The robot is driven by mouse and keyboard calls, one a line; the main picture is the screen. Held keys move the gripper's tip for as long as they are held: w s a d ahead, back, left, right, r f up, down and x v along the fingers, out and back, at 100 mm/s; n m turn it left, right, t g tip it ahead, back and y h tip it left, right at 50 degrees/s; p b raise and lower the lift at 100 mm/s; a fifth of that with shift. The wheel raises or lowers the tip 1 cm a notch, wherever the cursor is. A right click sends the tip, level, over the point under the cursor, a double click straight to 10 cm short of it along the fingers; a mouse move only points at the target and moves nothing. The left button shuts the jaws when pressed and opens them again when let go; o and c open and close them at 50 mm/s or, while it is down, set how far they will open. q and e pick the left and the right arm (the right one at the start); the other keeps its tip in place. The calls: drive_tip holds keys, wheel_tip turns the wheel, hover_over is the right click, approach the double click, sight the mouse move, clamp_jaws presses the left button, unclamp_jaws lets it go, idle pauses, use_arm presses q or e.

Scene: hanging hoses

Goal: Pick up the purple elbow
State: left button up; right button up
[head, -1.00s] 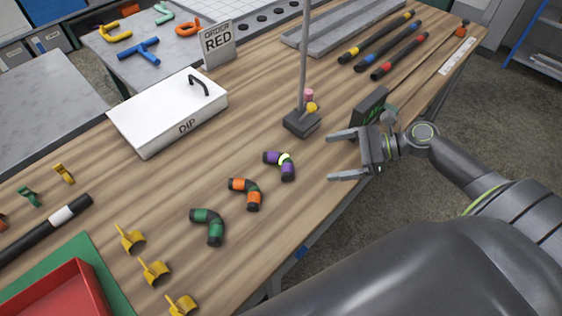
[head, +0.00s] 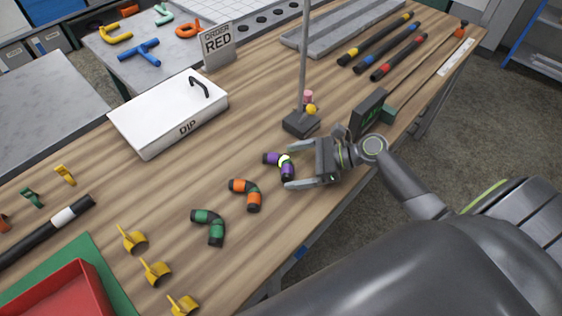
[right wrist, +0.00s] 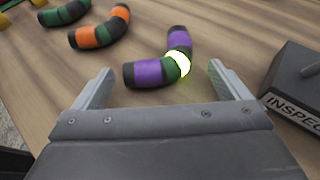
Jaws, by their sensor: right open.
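The purple elbow (head: 285,166) lies on the wooden table, with black ends, purple bands and a bright glowing ring at its bend. In the right wrist view the purple elbow (right wrist: 151,73) lies just ahead of the fingertips, with a dark green middle. My right gripper (head: 288,170) is open and empty, its fingers pointing left at the elbow. In the right wrist view the right gripper (right wrist: 160,82) has one finger on each side of the elbow's near part, without visible grip. My left gripper is not in view.
An orange elbow (head: 245,193) and a green elbow (head: 209,226) lie nearby to the left. A dark stand base (head: 300,124), labelled INSPEC in the wrist view, with a tall post, is close behind my gripper. A white DIP box (head: 160,118) stands further back.

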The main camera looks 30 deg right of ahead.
drive_tip(key=shift+w+a+f, duration=0.1)
drive_tip(key=shift+a, duration=0.1)
drive_tip(key=shift+c, duration=0.5)
drive_tip(key=c, duration=1)
drive_tip(key=shift+o, duration=0.2)
